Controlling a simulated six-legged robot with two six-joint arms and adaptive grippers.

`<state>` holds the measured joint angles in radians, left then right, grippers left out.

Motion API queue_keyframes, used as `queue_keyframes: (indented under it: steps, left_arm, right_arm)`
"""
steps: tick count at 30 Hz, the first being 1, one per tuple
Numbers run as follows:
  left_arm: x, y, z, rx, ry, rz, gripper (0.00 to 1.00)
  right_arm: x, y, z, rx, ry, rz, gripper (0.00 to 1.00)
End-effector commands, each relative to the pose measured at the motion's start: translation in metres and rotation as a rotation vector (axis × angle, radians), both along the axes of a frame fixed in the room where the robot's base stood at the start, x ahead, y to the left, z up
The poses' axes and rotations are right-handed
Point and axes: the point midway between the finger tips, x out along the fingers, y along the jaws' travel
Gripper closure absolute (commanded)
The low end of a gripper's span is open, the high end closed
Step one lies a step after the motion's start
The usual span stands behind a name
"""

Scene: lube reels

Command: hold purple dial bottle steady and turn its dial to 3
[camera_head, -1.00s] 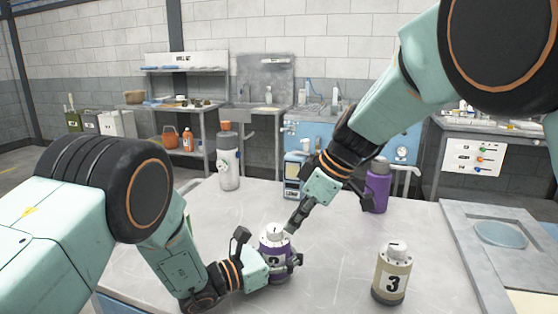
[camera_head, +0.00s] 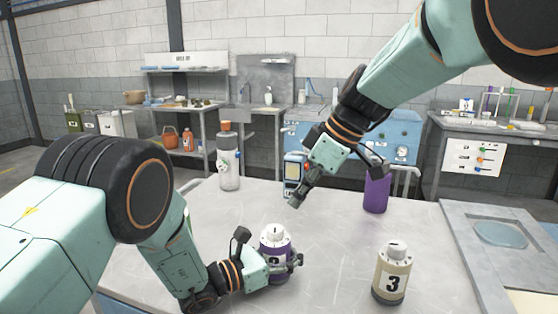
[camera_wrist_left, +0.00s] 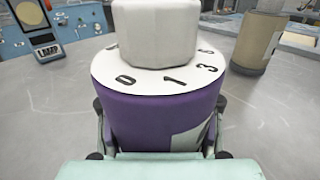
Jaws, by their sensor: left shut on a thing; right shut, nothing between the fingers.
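The purple dial bottle (camera_head: 272,262) stands upright on the table, with a white numbered dial (camera_head: 275,238) and knob on top. It also shows in the left wrist view (camera_wrist_left: 150,118), where the dial ring (camera_wrist_left: 150,80) carries 0, 1, 3 and a partly cut-off mark; the 1 is nearest the middle. My left gripper (camera_head: 284,264) is shut around the bottle's body, below the dial. My right gripper (camera_head: 296,200) is shut and empty, above and behind the dial, apart from it. The dial's pointer cannot be made out.
A beige bottle marked 3 (camera_head: 391,280) stands to the right, also in the wrist view (camera_wrist_left: 258,42). A taller purple bottle (camera_head: 376,195), a blue handheld device (camera_head: 292,170) and a white-grey bottle (camera_head: 229,168) stand behind. A grey tray (camera_head: 458,240) lies at right.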

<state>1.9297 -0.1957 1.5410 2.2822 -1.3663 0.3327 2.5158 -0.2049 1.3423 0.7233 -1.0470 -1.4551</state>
Motion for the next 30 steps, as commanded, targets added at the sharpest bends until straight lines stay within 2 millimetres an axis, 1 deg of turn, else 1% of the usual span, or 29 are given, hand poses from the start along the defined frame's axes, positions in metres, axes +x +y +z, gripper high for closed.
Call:
queue_keyframes:
  steps: [10,11,26,30]
  left_arm:
    - [0.0004,0.0001,0.0008,-0.001,-0.002,0.000,1.00]
    - [0.0004,0.0001,0.0009,-0.001,-0.002,0.000,0.62]
    - [0.0002,0.0001,0.0003,-0.001,-0.001,0.000,0.19]
    - [0.0001,0.0001,0.0002,-0.001,-0.001,0.000,0.19]
  right_arm:
    - [0.0001,-0.0001,0.0009,0.000,0.000,-0.001,1.00]
    - [0.0001,-0.0001,0.0008,0.000,0.000,-0.001,1.00]
    - [0.0001,0.0000,0.0006,0.000,0.000,-0.001,1.00]
    - [0.0001,0.0000,0.0006,0.000,0.000,-0.001,1.00]
